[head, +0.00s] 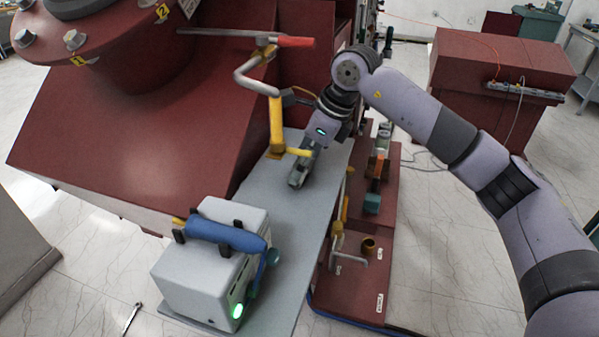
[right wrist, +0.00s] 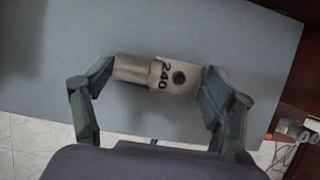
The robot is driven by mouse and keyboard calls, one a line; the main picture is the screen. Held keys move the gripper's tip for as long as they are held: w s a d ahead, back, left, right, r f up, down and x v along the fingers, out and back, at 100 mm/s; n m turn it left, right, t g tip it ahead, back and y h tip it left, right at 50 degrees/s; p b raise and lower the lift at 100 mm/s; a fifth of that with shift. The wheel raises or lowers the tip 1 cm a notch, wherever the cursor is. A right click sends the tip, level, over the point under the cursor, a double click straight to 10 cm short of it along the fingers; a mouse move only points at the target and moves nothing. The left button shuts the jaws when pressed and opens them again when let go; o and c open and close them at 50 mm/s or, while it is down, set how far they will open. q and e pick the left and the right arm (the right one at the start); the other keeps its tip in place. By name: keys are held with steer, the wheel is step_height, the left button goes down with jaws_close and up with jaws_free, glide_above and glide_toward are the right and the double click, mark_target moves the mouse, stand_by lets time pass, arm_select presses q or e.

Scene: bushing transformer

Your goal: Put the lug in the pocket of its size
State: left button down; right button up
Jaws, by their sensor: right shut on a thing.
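The lug (right wrist: 140,71) is a short metal piece with a round barrel at left and a flat palm at right. The palm has a dark hole and the marking 240. In the right wrist view it lies lengthwise between the two fingers of my right gripper (right wrist: 158,80), which is shut on its two ends. In the head view my right gripper (head: 297,181) points down over the grey tabletop (head: 300,225), and its fingers hide the lug. I cannot tell whether the lug touches the tabletop. No pocket can be made out for certain. My left gripper is not in view.
A dark red board (head: 350,295) with fittings lies along the right edge. The middle tabletop is clear.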

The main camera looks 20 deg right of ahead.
steer(key=c, duration=0.4)
